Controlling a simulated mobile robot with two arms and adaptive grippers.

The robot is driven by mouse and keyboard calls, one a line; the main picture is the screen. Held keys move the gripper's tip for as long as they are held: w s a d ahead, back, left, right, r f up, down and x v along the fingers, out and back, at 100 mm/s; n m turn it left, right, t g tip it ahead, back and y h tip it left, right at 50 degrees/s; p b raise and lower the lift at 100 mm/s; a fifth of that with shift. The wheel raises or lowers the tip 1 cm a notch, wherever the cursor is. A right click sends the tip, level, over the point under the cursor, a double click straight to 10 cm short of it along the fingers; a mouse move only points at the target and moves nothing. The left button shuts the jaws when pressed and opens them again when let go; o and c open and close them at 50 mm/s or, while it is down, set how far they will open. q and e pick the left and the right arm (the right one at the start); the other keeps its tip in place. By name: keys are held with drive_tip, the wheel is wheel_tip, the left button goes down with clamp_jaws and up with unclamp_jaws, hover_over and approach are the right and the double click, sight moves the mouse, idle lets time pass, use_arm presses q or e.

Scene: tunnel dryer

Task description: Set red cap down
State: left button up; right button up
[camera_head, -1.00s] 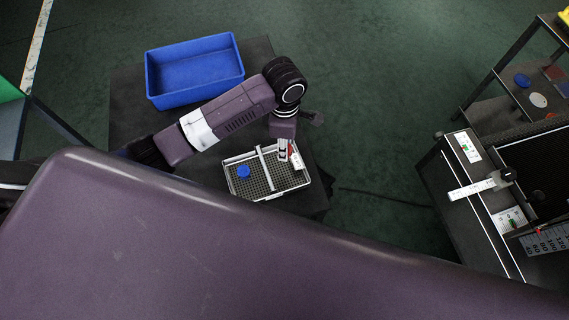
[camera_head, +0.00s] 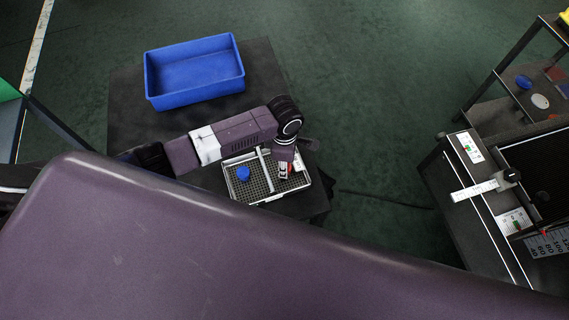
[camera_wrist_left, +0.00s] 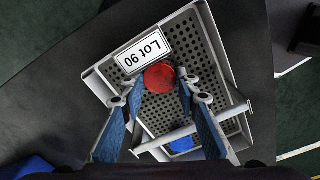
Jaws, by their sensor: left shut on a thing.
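The red cap (camera_wrist_left: 159,77) is between the fingertips of my left gripper (camera_wrist_left: 160,88) in the left wrist view. The gripper is shut on it, over the tray compartment beside the "Lot 90" label (camera_wrist_left: 146,50). I cannot tell whether the cap touches the tray floor. In the head view my left gripper (camera_head: 286,171) is over the right compartment, and only a sliver of red shows. The perforated tray (camera_head: 268,199) has a divider bar (camera_head: 265,170). A blue cap (camera_head: 243,174) lies in the left compartment. My right gripper is not in view.
A blue bin (camera_head: 195,101) stands on the same dark table (camera_head: 125,100), behind the tray. A machine with a scale and slider (camera_head: 482,188) stands at the right. A rack shelf at the upper right holds blue and pale discs (camera_head: 540,101). Open floor lies between.

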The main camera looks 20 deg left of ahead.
use_arm(q)
drive_tip(key=shift+f, duration=0.1)
drive_tip(key=o, duration=0.9)
wheel_tip(320, 180, up, 12)
drive_tip(key=shift+r+p, duration=0.1)
drive_tip(key=shift+p, duration=0.55)
